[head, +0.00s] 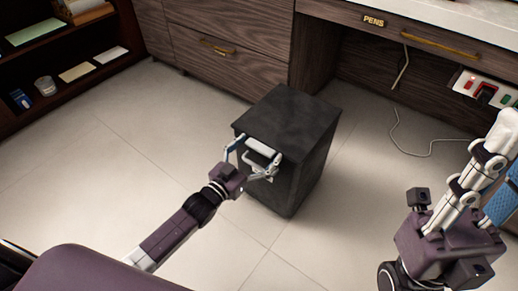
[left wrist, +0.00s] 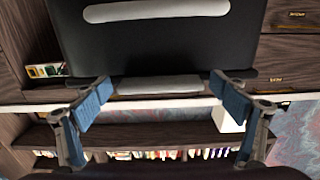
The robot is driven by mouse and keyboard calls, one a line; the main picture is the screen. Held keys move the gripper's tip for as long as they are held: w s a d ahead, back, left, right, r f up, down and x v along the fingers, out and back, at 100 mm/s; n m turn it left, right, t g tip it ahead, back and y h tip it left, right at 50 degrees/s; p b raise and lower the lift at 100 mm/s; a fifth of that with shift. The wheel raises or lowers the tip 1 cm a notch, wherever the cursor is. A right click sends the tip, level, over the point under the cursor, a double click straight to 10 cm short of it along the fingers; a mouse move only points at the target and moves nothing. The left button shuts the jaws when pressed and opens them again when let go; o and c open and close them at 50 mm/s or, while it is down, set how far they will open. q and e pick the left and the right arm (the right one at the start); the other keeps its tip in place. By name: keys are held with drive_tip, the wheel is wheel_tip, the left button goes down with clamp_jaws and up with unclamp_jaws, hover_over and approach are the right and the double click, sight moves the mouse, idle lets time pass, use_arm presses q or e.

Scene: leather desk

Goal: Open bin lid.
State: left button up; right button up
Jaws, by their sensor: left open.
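The bin (head: 318,150) is a dark grey box on the floor in the middle of the head view. Its flat dark top (head: 290,112) looks closed. A pale handle (head: 262,146) is at the top of its front side. My left gripper (head: 253,160) is open at the handle, one finger on each side. In the left wrist view, the blue-padded fingers of the left gripper (left wrist: 162,96) are spread around a pale bar (left wrist: 160,85) at the bin's edge; contact is unclear. A second pale bar (left wrist: 157,10) shows on the dark surface. My right gripper (head: 488,180) is raised at the right, partly cut off.
A wooden drawer cabinet (head: 225,45) and a desk (head: 440,50) stand behind the bin. A power strip (head: 487,90) and a white cable (head: 425,153) are at the right. An open shelf (head: 60,55) is at the left. The tiled floor (head: 110,140) left of the bin is clear.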

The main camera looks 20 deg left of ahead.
use_arm(q)
drive_tip(key=c, duration=1.7)
drive_tip(key=shift+r+p, duration=0.25)
drive_tip(key=shift+p, duration=0.05)
